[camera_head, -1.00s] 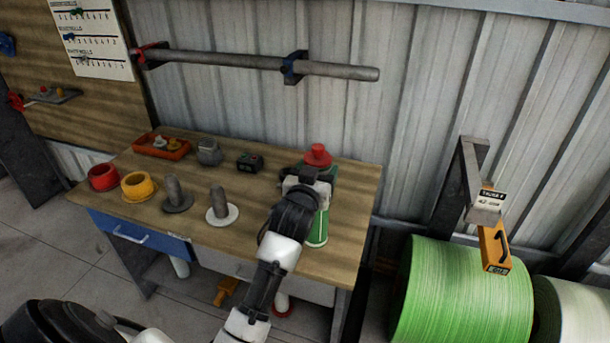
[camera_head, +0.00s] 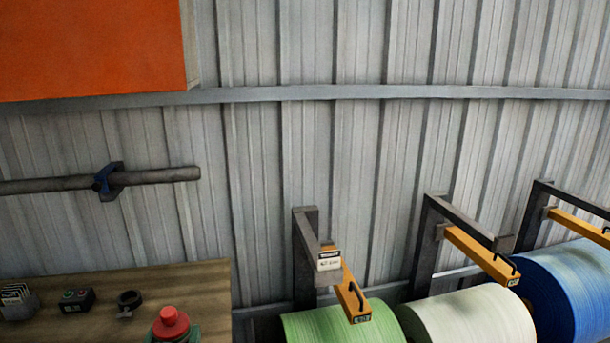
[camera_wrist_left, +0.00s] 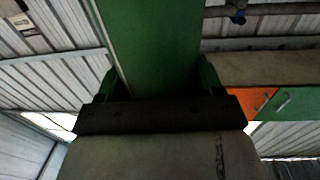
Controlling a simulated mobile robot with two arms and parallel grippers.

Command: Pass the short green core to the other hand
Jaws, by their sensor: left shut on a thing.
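The short green core (camera_wrist_left: 155,45) fills the upper middle of the left wrist view as a broad green piece with a pale edge line. My left gripper (camera_wrist_left: 157,72) has a finger on each side of it and is shut on it. The core's far end is cut off by the frame. In the head view neither gripper nor the core shows. My right gripper is in no view.
In the head view, the wooden bench (camera_head: 215,290) is at lower left, bearing a red-topped green item (camera_head: 171,325), a black button box (camera_head: 76,301) and a dark ring (camera_head: 129,299). Green (camera_head: 340,325), white (camera_head: 465,318) and blue (camera_head: 570,285) rolls stand at right.

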